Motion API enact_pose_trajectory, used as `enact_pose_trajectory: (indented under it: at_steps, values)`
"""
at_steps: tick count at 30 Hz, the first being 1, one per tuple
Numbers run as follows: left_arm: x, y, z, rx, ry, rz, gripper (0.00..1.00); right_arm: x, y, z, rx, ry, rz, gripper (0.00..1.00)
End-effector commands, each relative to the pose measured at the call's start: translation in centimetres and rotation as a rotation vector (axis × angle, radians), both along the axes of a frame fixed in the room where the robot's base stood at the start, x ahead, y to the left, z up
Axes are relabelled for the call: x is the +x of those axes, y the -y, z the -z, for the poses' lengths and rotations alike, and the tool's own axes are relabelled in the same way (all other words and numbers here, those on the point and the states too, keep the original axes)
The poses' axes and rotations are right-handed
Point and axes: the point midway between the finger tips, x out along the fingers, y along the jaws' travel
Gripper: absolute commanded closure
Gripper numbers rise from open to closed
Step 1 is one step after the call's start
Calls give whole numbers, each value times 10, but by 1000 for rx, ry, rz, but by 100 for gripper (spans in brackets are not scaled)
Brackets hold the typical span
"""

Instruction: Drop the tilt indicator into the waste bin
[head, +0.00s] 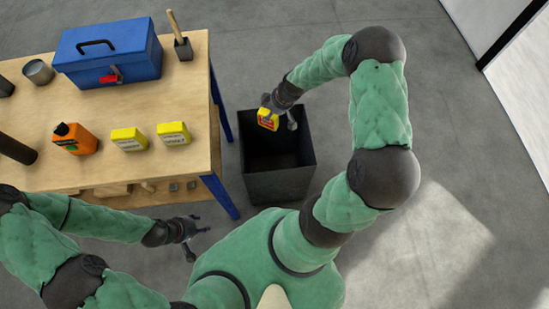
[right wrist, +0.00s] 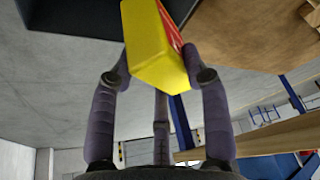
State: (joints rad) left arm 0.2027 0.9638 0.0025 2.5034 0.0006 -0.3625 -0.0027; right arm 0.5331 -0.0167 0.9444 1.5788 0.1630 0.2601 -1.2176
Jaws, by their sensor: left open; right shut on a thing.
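The tilt indicator (head: 268,119) is a small yellow block with a red face. My right gripper (head: 279,112) is shut on it and holds it over the opening of the waste bin. In the right wrist view the yellow block (right wrist: 155,50) sits between the fingers of my right gripper (right wrist: 160,80). The waste bin (head: 279,187) is a dark, square, open-topped box on the floor right of the table; its inside looks dark. My left gripper (head: 190,238) is open and empty, low in front of the table's near right corner.
The wooden table (head: 95,170) with blue legs stands at left. The floor right of the bin is clear.

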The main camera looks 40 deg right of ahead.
Motion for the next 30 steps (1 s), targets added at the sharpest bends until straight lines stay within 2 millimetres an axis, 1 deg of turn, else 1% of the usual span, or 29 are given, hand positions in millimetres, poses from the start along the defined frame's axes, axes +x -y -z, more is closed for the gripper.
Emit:
enact_pose_trajectory:
  at_steps: [1,3,6,9,14,24,30]
  values:
    - [0,0,7,0,0,0,52,-3,11,14,2,-4,-5,86]
    - [0,0,11,0,0,0,52,-6,22,25,1,-3,-20,86]
    - [0,0,15,0,0,0,52,-9,34,37,1,-1,-39,86]
    - [0,0,17,0,0,0,52,-11,41,44,-1,0,-52,86]
    - [0,0,21,0,0,0,52,-12,44,53,-1,1,-58,86]
    - [0,0,39,0,0,0,52,-12,44,89,-1,1,-59,86]
    - [0,0,45,0,0,0,52,-12,43,102,-2,1,-60,86]
